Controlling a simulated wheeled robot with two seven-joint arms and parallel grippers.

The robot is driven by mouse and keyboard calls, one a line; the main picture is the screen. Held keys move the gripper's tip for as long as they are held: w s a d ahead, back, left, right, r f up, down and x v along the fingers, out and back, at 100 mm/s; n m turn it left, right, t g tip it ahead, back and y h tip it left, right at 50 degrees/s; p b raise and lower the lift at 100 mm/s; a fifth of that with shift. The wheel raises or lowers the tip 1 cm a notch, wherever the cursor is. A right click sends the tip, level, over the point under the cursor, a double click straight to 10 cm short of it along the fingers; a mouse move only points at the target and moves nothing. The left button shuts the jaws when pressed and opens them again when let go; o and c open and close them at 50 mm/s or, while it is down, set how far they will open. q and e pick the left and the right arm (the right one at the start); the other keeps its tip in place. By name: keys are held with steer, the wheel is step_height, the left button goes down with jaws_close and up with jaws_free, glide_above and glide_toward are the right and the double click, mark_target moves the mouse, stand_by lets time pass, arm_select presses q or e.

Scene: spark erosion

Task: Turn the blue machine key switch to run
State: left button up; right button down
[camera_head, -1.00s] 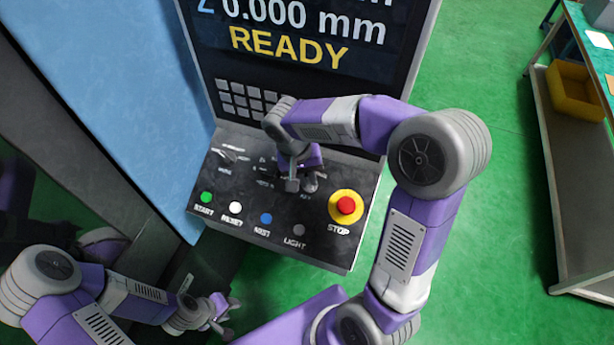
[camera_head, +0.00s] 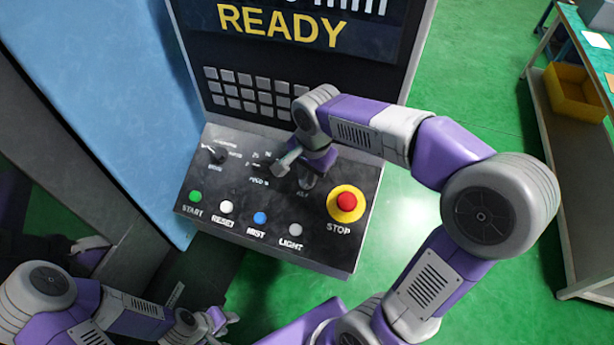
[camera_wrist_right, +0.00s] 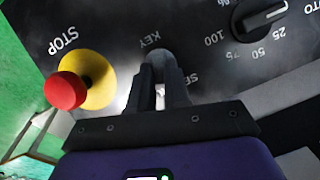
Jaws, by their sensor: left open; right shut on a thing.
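The key switch (camera_wrist_right: 159,58) is on the sloped black panel by the KEY label, its lower part hidden between the fingers of my right gripper (camera_wrist_right: 160,85). My right gripper also shows in the head view (camera_head: 298,168), low over the panel, left of the red STOP button, and is shut on the key. The key itself is mostly hidden, so its exact angle and the run mark cannot be read. My left gripper (camera_head: 222,319) is open and empty at the lower left, away from the panel.
The red STOP button (camera_head: 346,202) on its yellow base stands close beside the right gripper. START (camera_head: 195,196), RESET, MIST and LIGHT buttons line the front edge. A rotary dial (camera_wrist_right: 262,17) is near the key. The screen above reads READY.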

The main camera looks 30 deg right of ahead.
mark_target(313, 190)
steer(key=shift+s+f+m+t+b, duration=0.2)
steer(key=shift+m+b, duration=0.2)
steer(key=shift+m, duration=0.15)
steer(key=shift+s+f+m+t+b, duration=0.1)
steer(key=shift+m+t+b, duration=0.1)
steer(key=shift+m+b, duration=0.25)
steer(key=shift+m, duration=0.3)
steer(key=c, duration=1.1)
jaws_free()
steer(key=shift+w+r, duration=0.1)
steer(key=r, duration=0.3)
steer(key=s+r+p, duration=0.1)
steer(key=r, duration=0.3)
steer(key=shift+s+d+r, duration=0.15)
steer(key=shift+s+r, duration=0.05)
